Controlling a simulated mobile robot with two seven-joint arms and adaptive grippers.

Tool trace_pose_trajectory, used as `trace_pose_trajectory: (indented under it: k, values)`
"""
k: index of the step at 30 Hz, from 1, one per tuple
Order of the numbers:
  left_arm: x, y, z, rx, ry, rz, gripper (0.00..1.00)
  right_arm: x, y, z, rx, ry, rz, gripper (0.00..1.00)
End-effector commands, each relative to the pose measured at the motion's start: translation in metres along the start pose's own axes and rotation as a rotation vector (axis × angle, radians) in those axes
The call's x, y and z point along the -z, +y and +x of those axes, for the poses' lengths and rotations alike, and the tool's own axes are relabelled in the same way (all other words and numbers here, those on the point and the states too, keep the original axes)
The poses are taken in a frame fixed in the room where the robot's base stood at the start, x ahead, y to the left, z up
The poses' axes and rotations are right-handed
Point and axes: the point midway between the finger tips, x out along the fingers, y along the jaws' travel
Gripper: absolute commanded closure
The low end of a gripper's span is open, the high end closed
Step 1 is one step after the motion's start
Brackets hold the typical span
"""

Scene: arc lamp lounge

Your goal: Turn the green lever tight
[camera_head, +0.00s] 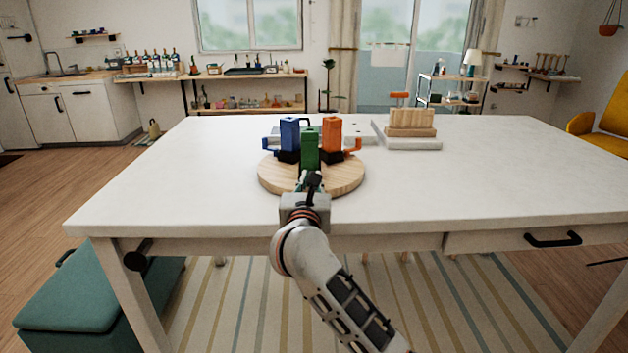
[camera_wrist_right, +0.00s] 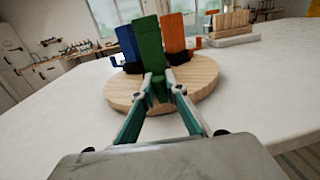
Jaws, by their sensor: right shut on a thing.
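A green block-shaped piece (camera_head: 309,145) stands upright near the front of a round wooden board (camera_head: 345,178) on the white table. It also shows in the right wrist view (camera_wrist_right: 149,50). A blue piece (camera_head: 290,134) stands behind it to the left and an orange one (camera_head: 332,133) behind it to the right, each with a side handle. My right gripper (camera_head: 311,180) reaches in from the front. In the wrist view its fingers (camera_wrist_right: 162,92) are shut on the lower part of the green piece, which is the green lever. My left gripper is not in view.
The white table (camera_head: 190,190) is clear to the left and right of the board. A wooden stand on a pale base (camera_head: 412,143) sits behind to the right. A flat grey plate (camera_head: 350,131) lies behind the pieces. A teal bench (camera_head: 80,290) stands at the lower left.

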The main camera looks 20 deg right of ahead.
Motion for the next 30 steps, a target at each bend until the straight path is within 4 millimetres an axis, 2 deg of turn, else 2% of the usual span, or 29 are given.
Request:
trace_pose_trajectory:
  k: [8, 19, 20, 21, 30]
  values:
    - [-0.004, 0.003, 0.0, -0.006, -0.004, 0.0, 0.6, 0.001, 0.006, -0.001, 0.116, 0.002, -0.002, 1.0]
    - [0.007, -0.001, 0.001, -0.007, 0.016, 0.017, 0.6, 0.0, 0.006, -0.001, 0.127, 0.0, -0.003, 1.0]
    - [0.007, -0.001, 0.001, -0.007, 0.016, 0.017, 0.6, 0.0, 0.006, -0.001, 0.127, 0.0, -0.003, 0.8]
    - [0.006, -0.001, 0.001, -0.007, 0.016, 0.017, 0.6, 0.0, 0.006, -0.001, 0.127, 0.0, -0.003, 0.71]
    - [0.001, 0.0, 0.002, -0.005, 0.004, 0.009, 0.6, 0.0, 0.006, -0.001, 0.126, 0.0, -0.002, 0.71]
